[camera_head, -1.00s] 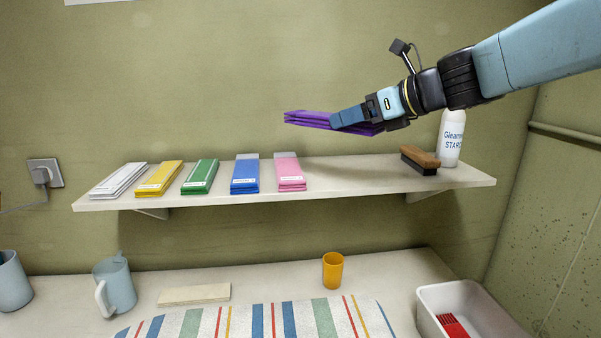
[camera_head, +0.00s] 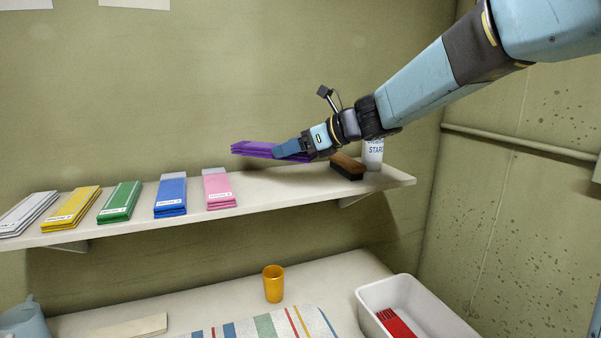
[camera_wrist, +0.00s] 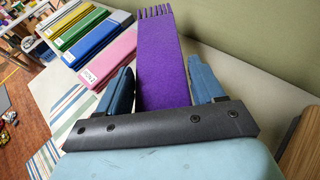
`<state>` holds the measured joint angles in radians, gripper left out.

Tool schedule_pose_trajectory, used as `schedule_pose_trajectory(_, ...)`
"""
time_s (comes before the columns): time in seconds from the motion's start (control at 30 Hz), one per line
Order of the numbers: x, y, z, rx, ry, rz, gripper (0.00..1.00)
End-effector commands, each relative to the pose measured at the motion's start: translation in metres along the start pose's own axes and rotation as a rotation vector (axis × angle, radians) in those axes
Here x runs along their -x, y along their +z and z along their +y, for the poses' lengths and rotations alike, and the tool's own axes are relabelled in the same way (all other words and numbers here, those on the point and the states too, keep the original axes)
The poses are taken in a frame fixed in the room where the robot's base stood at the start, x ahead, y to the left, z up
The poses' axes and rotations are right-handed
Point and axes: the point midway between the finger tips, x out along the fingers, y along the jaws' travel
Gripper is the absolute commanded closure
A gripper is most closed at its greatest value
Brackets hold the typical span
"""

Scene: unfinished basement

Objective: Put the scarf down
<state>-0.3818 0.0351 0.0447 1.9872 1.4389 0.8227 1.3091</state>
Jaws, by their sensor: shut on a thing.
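A folded purple scarf (camera_head: 252,149) is held in my gripper (camera_head: 284,150), above the wall shelf (camera_head: 265,194) and to the right of the pink folded scarf (camera_head: 217,188). In the wrist view the purple scarf (camera_wrist: 163,65) lies between the two blue fingers of my gripper (camera_wrist: 161,90), its fringed end pointing away. The head view shows it roughly level and apart from the shelf top; the exact gap is hard to tell. Blue (camera_head: 171,194), green (camera_head: 120,201), yellow (camera_head: 73,207) and white (camera_head: 28,213) folded scarves lie in a row left of the pink one.
A wooden brush (camera_head: 347,166) and a white starch bottle (camera_head: 373,153) stand at the shelf's right end. Bare shelf lies between the pink scarf and the brush. Below are an orange cup (camera_head: 273,284), a striped cloth (camera_head: 270,326) and a white bin (camera_head: 366,301).

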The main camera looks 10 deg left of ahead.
Motion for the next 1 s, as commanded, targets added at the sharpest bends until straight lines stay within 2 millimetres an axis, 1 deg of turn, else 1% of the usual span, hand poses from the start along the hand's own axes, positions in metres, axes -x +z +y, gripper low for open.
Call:
schedule_pose_trajectory(0.03, -0.004, -0.008, -0.007, -0.003, 0.000, 0.002, 0.65)
schedule_pose_trajectory(0.1, -0.008, -0.016, -0.015, -0.003, 0.000, 0.001, 0.65)
schedule_pose_trajectory(0.2, -0.012, -0.024, -0.022, -0.001, 0.000, 0.001, 0.65)
schedule_pose_trajectory(0.37, -0.015, -0.030, -0.028, 0.000, -0.001, 0.000, 0.65)
schedule_pose_trajectory(0.47, -0.019, -0.039, -0.035, -0.002, -0.001, 0.001, 0.65)
schedule_pose_trajectory(0.6, -0.027, -0.056, -0.034, -0.002, 0.001, 0.001, 0.65)
schedule_pose_trajectory(0.7, -0.030, -0.063, -0.034, -0.001, 0.000, 0.000, 0.65)
schedule_pose_trajectory(0.93, -0.030, -0.066, -0.035, 0.001, -0.001, 0.000, 0.65)
schedule_pose_trajectory(0.97, -0.030, -0.066, -0.035, 0.000, 0.000, 0.000, 0.31)
schedule_pose_trajectory(1.0, -0.030, -0.066, -0.035, 0.000, 0.000, 0.000, 0.28)
